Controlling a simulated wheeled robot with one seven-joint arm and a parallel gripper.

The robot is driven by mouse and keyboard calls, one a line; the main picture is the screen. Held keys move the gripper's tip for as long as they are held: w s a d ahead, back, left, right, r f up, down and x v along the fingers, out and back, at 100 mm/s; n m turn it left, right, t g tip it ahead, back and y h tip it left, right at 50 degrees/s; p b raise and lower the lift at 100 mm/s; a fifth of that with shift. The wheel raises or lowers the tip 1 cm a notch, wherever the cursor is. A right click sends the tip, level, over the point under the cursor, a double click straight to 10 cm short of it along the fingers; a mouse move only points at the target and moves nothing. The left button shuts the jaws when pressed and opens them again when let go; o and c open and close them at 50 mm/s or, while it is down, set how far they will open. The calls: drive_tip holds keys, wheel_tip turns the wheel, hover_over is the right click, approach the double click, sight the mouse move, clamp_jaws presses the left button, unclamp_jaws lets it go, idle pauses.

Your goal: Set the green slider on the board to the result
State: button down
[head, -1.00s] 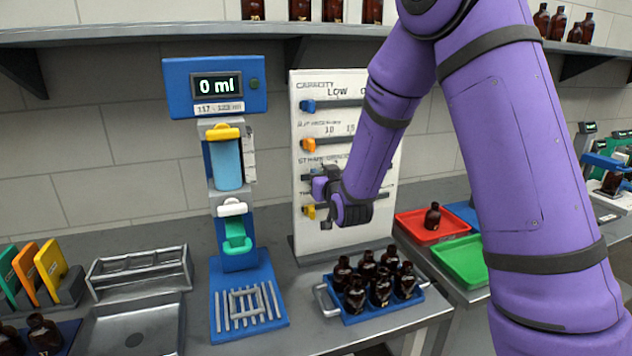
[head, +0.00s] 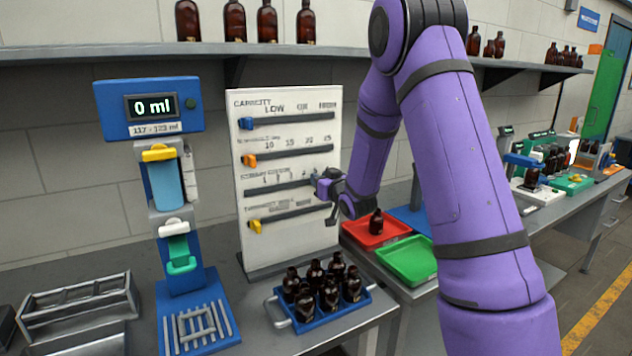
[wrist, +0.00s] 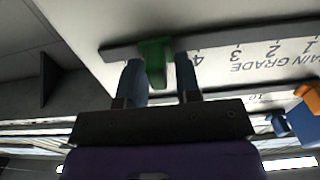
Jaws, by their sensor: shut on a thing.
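The white board (head: 290,225) stands upright on the bench with several horizontal slots, each with a coloured slider. My gripper (head: 322,188) is at the right end of the third slot in the head view, where it hides the green slider. In the wrist view the green slider (wrist: 154,62) sits between the two fingers of my gripper (wrist: 159,80), which are shut on it. The printed scale there appears upside down, with 1 to 4 readable. The slider is beyond the 4, on the side away from the 3. Any mark directly at it is hidden.
The blue slider (head: 246,123), orange slider (head: 249,160) and yellow slider (head: 255,226) are at the left ends of their slots. A blue crate of amber bottles (head: 365,300) stands before the board. A dispenser (head: 150,105) reading 0 ml is left.

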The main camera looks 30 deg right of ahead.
drive_tip(key=c, duration=1.1)
unclamp_jaws()
drive_tip(key=shift+s, duration=0.15)
drive_tip(key=s, duration=1)
drive_tip(key=shift+s, duration=0.3)
